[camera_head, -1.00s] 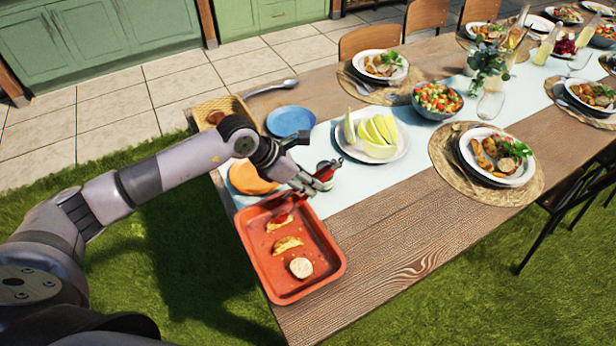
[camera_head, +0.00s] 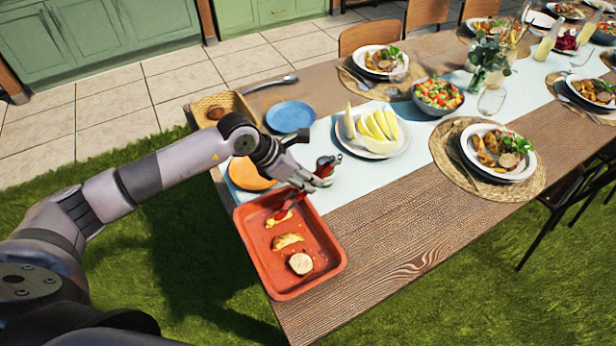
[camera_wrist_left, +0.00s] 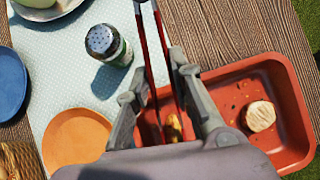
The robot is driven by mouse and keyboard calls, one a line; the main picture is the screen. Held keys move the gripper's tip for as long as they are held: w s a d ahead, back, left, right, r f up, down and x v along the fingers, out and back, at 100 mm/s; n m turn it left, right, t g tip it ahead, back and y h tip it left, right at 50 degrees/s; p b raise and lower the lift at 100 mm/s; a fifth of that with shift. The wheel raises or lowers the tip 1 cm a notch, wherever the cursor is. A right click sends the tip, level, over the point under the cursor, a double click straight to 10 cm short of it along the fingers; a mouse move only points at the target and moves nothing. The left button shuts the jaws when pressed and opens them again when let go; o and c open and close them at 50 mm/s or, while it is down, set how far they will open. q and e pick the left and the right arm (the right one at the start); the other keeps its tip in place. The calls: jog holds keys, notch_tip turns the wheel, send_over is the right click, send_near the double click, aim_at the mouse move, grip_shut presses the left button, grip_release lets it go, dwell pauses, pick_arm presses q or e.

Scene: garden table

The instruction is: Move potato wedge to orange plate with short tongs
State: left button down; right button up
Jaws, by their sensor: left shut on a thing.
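My left gripper (camera_head: 318,178) is shut on the short red tongs (camera_head: 291,204), above the far end of the red tray (camera_head: 331,263). The tongs (camera_wrist_left: 164,55) run between the gripper's fingers (camera_wrist_left: 160,88) in the left wrist view. A potato wedge (camera_head: 279,218) is at the tongs' lower end, over the tray; it shows between the red arms (camera_wrist_left: 174,128) in the wrist view. I cannot tell whether the tongs pinch it. A second wedge (camera_head: 287,242) lies in the tray. The orange plate (camera_head: 245,176) is empty beside the tray, partly behind my arm. My right gripper is not in view.
A round pale slice (camera_head: 300,263) lies in the tray. A shaker (camera_wrist_left: 104,46) stands near the gripper. A blue plate (camera_head: 290,117), a bread basket (camera_head: 208,104) and a melon plate (camera_head: 394,149) are beyond. The wooden table (camera_head: 390,235) is clear right of the tray.

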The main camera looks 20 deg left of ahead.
pick_arm(q)
jog(key=shift+r, duration=0.15)
notch_tip(320, 180, up, 12)
jog(key=p, duration=0.6)
jog(key=shift+p, duration=0.3)
notch_tip(320, 180, up, 19)
jog(key=s+a+n+t+y, duration=0.1)
jog(key=s+n+t+y, duration=0.1)
jog(key=n+y, duration=0.4)
jog(key=shift+a+n+t, duration=0.35)
jog(key=shift+n+t, duration=0.15)
jog(key=shift+n, duration=1.9)
jog(key=shift+s, duration=0.1)
